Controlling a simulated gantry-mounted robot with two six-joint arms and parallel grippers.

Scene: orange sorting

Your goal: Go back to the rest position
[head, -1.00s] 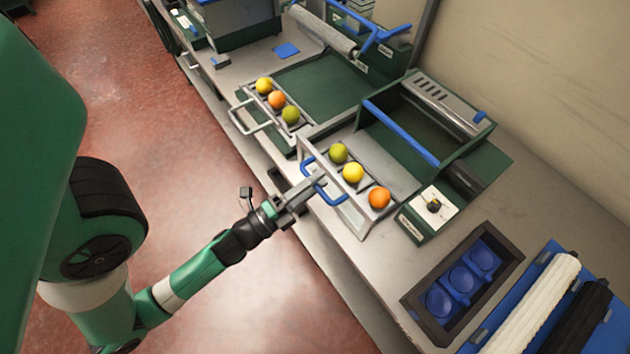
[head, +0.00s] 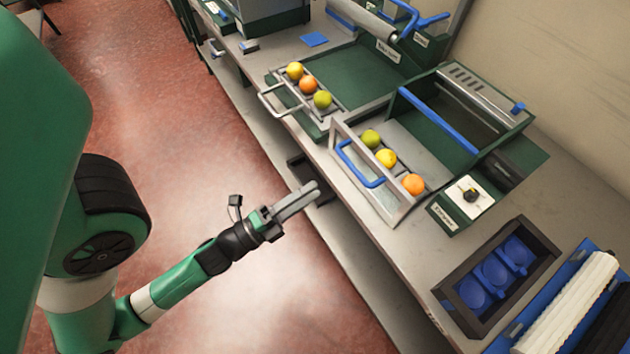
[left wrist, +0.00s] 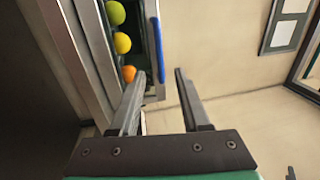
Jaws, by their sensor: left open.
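My left gripper (head: 297,201) is open and empty in the head view, off the front edge of the bench and apart from the tray with the blue handle (head: 358,165). Its two fingers also show apart in the left wrist view (left wrist: 160,103). The tray (head: 398,210) holds a green fruit (head: 371,139), a yellow fruit (head: 386,158) and an orange fruit (head: 413,184) in a row. The same three fruits show at the top of the left wrist view, the yellow one (left wrist: 122,43) in the middle. My right gripper is not in view.
A second tray with a pale handle (head: 280,101) holds a yellow, an orange and a green fruit at the back left. A dark box with blue cups (head: 497,272) stands at the front right. The red floor (head: 190,130) left of the bench is clear.

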